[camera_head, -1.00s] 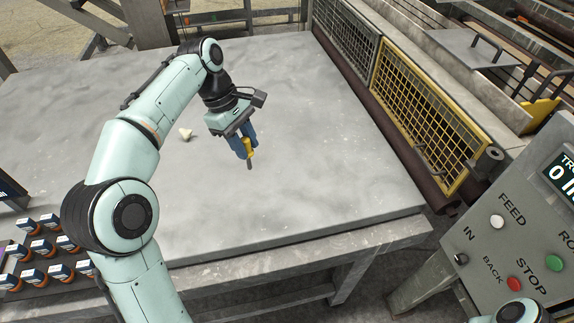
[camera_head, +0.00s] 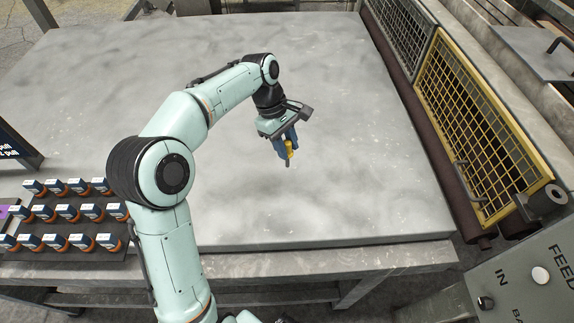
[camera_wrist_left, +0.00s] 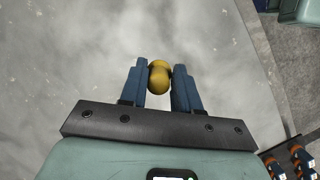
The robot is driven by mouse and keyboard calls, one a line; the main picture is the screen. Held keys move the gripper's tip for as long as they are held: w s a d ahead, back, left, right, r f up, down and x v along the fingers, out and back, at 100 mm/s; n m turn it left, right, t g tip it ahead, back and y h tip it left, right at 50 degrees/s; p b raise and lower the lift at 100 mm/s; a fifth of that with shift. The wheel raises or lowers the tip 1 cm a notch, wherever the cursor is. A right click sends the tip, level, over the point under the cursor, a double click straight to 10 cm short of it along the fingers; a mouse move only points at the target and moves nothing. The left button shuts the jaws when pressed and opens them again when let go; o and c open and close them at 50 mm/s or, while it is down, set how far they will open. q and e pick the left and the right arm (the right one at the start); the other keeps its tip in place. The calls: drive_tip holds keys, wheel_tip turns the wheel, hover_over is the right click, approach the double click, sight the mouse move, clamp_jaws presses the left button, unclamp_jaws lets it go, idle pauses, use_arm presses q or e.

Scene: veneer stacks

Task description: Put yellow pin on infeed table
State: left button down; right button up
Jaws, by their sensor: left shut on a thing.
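The yellow pin (camera_head: 289,148) is held between the blue fingers of my left gripper (camera_head: 287,150), with its dark tip pointing down. In the left wrist view the yellow pin (camera_wrist_left: 159,77) shows as a rounded yellow head squeezed between the two fingers of the left gripper (camera_wrist_left: 160,85). The grey table (camera_head: 350,190) lies below, and the pin appears to be above its surface; the exact gap cannot be told. My right gripper is not in view.
A dark tray (camera_head: 85,252) with rows of blue-and-orange items sits at the left front. A yellow mesh guard (camera_head: 470,125) and dark roller (camera_head: 425,140) run along the right edge. A control panel (camera_head: 525,285) stands at the lower right. The table's middle is clear.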

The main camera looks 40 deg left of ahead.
sight(287, 165)
use_arm(q)
drive_tip(key=shift+f+b, duration=0.45)
drive_tip(key=shift+f, duration=3.1)
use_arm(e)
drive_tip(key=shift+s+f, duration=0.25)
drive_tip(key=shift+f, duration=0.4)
use_arm(q)
drive_tip(key=shift+w+f, duration=0.1)
drive_tip(key=c, duration=0.8)
unclamp_jaws()
drive_tip(key=p+v, duration=0.2)
drive_tip(key=v, duration=1)
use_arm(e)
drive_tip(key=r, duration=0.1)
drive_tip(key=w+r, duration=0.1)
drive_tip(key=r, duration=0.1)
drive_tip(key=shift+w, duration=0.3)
